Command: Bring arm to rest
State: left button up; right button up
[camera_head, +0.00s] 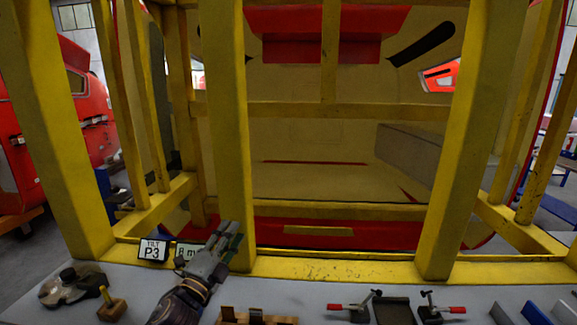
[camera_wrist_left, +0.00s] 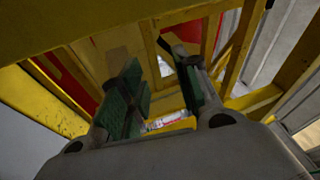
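My left gripper (camera_head: 230,236) reaches up over the grey bench in the head view, close in front of a yellow post (camera_head: 232,130). In the left wrist view its two fingers with green pads (camera_wrist_left: 160,85) stand apart with a clear gap and nothing held between them. It partly covers a sign reading "8 m" (camera_head: 186,252); whether it touches the sign or the post I cannot tell. My right gripper is in neither view.
A yellow frame stands before a large tan and red nosecone (camera_head: 320,160). On the bench (camera_head: 300,290) are a "TILT P3" sign (camera_head: 153,249), goggles (camera_head: 73,287), a wooden-handled block (camera_head: 111,304), a wooden holder (camera_head: 257,317), red-handled clamps (camera_head: 352,305) and a dark tray (camera_head: 393,311).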

pick_arm(q)
jog(key=s+a+f+n+g+y, duration=0.4)
jog(key=f+n, duration=0.3)
jog(key=f, duration=0.2)
jog(key=s+a+f+n+g+y, duration=0.35)
jog(key=f+n, duration=0.25)
jog(key=f, duration=0.2)
jog(key=s+f+n+g, duration=0.35)
jog(key=s+f, duration=0.25)
jog(key=s, duration=0.5)
jog(key=s+f+n+g, duration=0.3)
jog(key=s+f+g, duration=0.25)
jog(key=s, duration=0.45)
notch_tip(320, 180, down, 39)
jog(key=s+b, duration=0.2)
jog(key=b, duration=0.3)
jog(key=s+a+f+g+b, duration=0.1)
jog(key=s+a+f+b, duration=0.1)
jog(key=s+f, duration=0.8)
jog(key=s+a+f+g+b, duration=0.1)
jog(key=s+a+f+b, duration=0.2)
jog(key=s+f, duration=0.8)
notch_tip(320, 180, down, 4)
jog(key=shift+s+a+r+m, duration=0.25)
jog(key=shift+s+a+m, duration=0.1)
jog(key=shift+a, duration=0.5)
